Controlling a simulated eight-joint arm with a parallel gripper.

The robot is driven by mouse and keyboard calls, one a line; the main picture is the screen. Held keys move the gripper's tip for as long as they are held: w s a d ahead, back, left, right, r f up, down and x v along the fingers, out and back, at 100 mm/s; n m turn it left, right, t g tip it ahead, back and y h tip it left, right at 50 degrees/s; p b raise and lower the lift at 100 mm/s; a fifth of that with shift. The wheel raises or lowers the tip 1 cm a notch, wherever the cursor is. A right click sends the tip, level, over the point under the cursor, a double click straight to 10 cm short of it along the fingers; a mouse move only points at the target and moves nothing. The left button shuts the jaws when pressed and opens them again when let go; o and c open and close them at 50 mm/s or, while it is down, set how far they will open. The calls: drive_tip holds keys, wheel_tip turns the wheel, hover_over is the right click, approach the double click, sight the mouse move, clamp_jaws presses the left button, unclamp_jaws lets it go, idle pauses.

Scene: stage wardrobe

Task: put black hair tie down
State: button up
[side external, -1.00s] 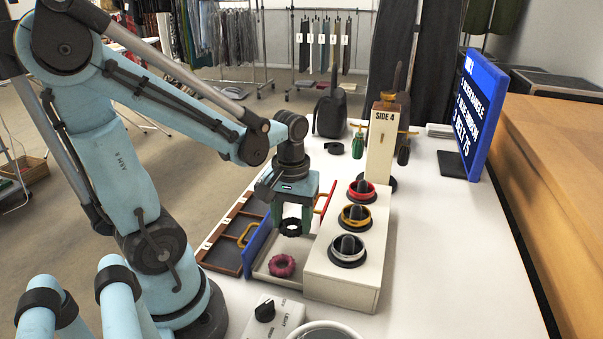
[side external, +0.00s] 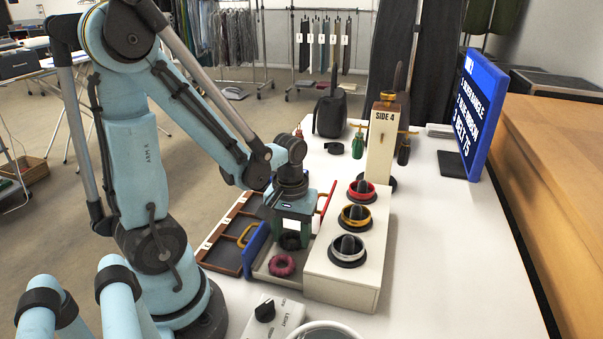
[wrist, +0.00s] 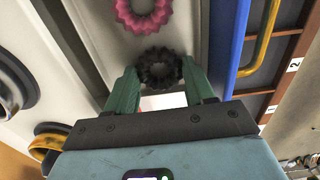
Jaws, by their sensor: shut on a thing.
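The black hair tie (side external: 290,242) is between the fingers of my gripper (side external: 291,237), low in the pale, shallow tray (side external: 262,271) left of the cream box. In the wrist view the hair tie (wrist: 158,66) is a dark, bumpy ring, with a green fingertip against each side of it; my gripper (wrist: 160,75) is shut on it. I cannot tell whether it touches the tray floor. A pink hair tie (side external: 281,265) lies in the same tray, nearer the side camera; it also shows in the wrist view (wrist: 143,14), apart from the black one.
The cream box (side external: 340,284) with several bangles on dark stands rises close to the right of my gripper. A blue panel (side external: 256,245) and a brown compartmented tray (side external: 221,252) are on the left. The white table (side external: 450,250) is clear at right.

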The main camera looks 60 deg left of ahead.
drive_tip(key=shift+f, duration=0.15)
drive_tip(key=o, duration=0.7)
drive_tip(key=shift+r, duration=6.1)
drive_tip(key=w+d+m+t, duration=0.1)
drive_tip(key=d+m+t, duration=0.1)
drive_tip(key=m, duration=0.1)
drive_tip(key=w+d+m+t, duration=0.1)
drive_tip(key=d+m+t, duration=0.1)
drive_tip(key=d, duration=0.1)
drive_tip(key=w+d+m+t, duration=0.1)
drive_tip(key=d+m+t, duration=0.1)
drive_tip(key=m, duration=0.1)
drive_tip(key=shift+w+d+f+m+t, duration=0.1)
drive_tip(key=shift+w+d+m+t, duration=0.1)
drive_tip(key=shift+w+m+t, duration=0.15)
drive_tip(key=shift+w+d+t, duration=0.15)
drive_tip(key=shift+d+t, duration=0.05)
drive_tip(key=shift+t, duration=0.05)
